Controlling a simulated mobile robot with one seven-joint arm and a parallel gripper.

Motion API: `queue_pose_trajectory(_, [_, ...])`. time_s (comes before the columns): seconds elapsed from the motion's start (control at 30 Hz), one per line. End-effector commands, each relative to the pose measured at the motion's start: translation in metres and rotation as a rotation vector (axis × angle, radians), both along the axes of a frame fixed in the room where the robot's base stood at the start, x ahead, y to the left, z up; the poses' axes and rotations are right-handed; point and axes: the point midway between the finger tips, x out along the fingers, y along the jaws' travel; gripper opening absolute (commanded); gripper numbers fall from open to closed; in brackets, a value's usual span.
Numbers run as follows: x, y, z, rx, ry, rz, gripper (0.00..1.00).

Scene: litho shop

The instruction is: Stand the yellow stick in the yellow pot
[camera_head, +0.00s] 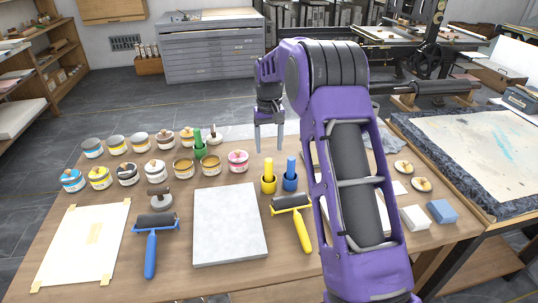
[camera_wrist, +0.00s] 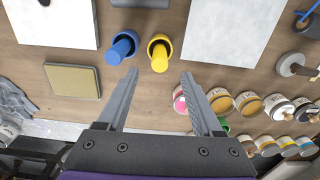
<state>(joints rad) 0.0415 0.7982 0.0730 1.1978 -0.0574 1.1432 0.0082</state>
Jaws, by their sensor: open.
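The yellow stick (camera_head: 268,166) stands upright in the yellow pot (camera_head: 268,186) on the table, left of a blue stick (camera_head: 291,165) in a blue pot (camera_head: 290,184). My gripper (camera_head: 270,149) is open and empty, above the table and behind the pots. In the wrist view the yellow stick (camera_wrist: 159,58) shows end-on inside the rim of the yellow pot (camera_wrist: 160,38), just beyond the gap between my fingertips (camera_wrist: 160,74). The blue stick (camera_wrist: 118,52) shows beside it in the blue pot (camera_wrist: 129,37). Nothing is between the fingers.
A green stick (camera_head: 198,138) stands farther back among several ink tins (camera_head: 183,165). A yellow roller (camera_head: 301,228) lies in front of the yellow pot. A grey slab (camera_head: 229,225) and a blue roller (camera_head: 150,250) lie to the left.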

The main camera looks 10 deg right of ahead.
Motion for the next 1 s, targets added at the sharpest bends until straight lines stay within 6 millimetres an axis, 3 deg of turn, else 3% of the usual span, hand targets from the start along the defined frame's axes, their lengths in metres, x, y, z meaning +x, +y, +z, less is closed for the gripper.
queue_pose_trajectory(0.03, [0.001, 0.0, 0.016, 0.0, -0.005, 0.0, 0.68])
queue_pose_trajectory(0.2, [0.001, 0.0, 0.058, 0.0, -0.004, 0.0, 0.68])
queue_pose_trajectory(0.43, [0.0, 0.0, 0.101, 0.0, -0.002, 0.001, 0.68])
queue_pose_trajectory(0.63, [0.0, 0.0, 0.116, 0.0, -0.001, 0.001, 0.68])
queue_pose_trajectory(1.0, [-0.001, 0.0, 0.117, 0.0, 0.0, 0.001, 0.68])
